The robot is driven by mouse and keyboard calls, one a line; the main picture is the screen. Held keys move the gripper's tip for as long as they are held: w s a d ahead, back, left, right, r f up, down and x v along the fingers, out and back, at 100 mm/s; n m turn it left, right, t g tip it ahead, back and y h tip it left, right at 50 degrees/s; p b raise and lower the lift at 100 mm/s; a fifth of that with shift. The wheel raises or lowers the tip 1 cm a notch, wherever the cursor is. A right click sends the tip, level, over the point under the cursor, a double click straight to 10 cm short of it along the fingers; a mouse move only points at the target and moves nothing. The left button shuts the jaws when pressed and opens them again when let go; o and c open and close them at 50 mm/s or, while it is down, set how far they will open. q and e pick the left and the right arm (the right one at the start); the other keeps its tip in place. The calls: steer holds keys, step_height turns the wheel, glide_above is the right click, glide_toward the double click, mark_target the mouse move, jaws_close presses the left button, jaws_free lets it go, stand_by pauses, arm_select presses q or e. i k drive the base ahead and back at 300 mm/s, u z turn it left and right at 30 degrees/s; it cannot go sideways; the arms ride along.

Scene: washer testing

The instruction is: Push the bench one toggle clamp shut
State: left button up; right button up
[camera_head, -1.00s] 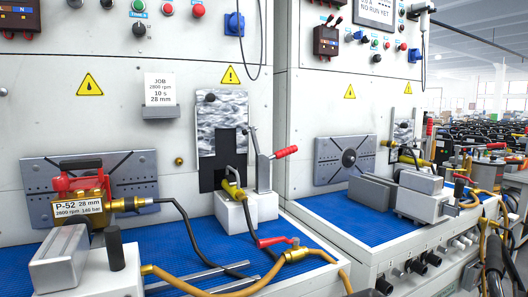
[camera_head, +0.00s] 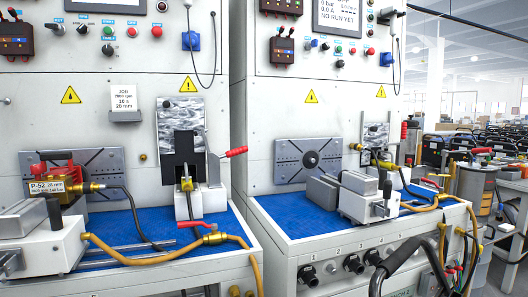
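The bench one toggle clamp (camera_head: 213,167) stands at the right of the left bench, beside a dark slot in a grey plate. It has a grey metal lever and a red grip (camera_head: 236,152) that points right and slightly up. Its lower part sits by a white block with a brass hose fitting (camera_head: 187,184). I cannot tell from here how the clamp's tip meets the fitting. A pump labelled P-52 (camera_head: 62,182) sits at the left of the same bench. Neither of my grippers is in view.
A white vise block (camera_head: 45,245) fills the front left. A second bench (camera_head: 340,235) stands at right, with a gap between benches.

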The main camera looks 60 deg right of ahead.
mark_target(243, 150)
steer(key=z, duration=1.25)
steer(key=i, duration=0.05)
steer(key=z, duration=0.1)
